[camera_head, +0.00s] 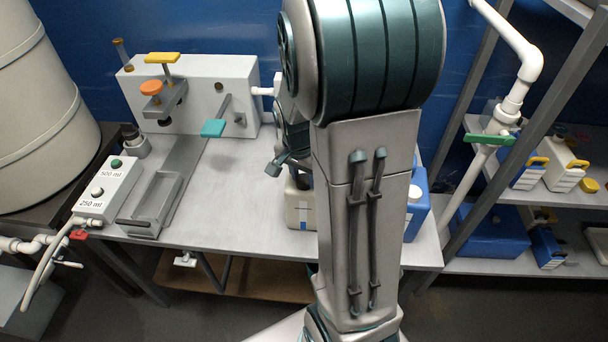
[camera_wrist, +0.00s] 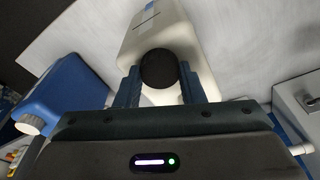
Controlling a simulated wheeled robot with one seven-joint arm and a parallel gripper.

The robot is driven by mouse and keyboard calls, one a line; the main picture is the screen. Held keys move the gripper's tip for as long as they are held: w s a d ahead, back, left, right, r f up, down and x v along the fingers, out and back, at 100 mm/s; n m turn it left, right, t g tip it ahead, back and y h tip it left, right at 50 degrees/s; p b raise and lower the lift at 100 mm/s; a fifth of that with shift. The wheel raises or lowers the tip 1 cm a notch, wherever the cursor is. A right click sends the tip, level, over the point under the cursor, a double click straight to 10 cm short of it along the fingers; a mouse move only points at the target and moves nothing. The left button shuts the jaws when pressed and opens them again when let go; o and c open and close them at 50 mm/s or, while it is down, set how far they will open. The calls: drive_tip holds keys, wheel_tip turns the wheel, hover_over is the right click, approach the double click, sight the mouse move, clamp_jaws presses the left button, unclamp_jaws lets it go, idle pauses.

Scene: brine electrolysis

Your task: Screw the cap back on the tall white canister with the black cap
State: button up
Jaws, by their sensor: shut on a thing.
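The white canister (camera_wrist: 172,25) stands on the bench under my gripper in the wrist view. In the head view the canister (camera_head: 299,214) shows only in part, since my arm hides its right side. The round black cap (camera_wrist: 159,69) sits between the two fingers of my gripper (camera_wrist: 160,86), which are shut on it from both sides. The cap appears over the canister's top end. I cannot tell whether it is seated on the neck or just above it, as the neck is hidden.
A blue canister with a white cap (camera_wrist: 62,95) stands close to the left in the wrist view; in the head view the blue canister (camera_head: 416,206) is partly behind my arm. A grey filling machine (camera_head: 205,95) stands at the bench's back left. The bench front (camera_head: 240,225) is clear.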

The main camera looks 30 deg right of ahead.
drive_tip(key=shift+m, duration=0.8)
drive_tip(key=m, duration=0.3)
drive_tip(key=shift+g, duration=0.4)
drive_tip(key=m+p, duration=0.1)
drive_tip(key=m, duration=0.4)
drive_tip(key=shift+g, duration=0.4)
drive_tip(key=o, duration=1.3)
drive_tip(key=shift+c, duration=0.2)
wheel_tip(320, 180, up, 14)
drive_tip(key=a, duration=0.2)
drive_tip(key=shift+w+f, duration=0.15)
drive_tip(key=shift+w, duration=0.2)
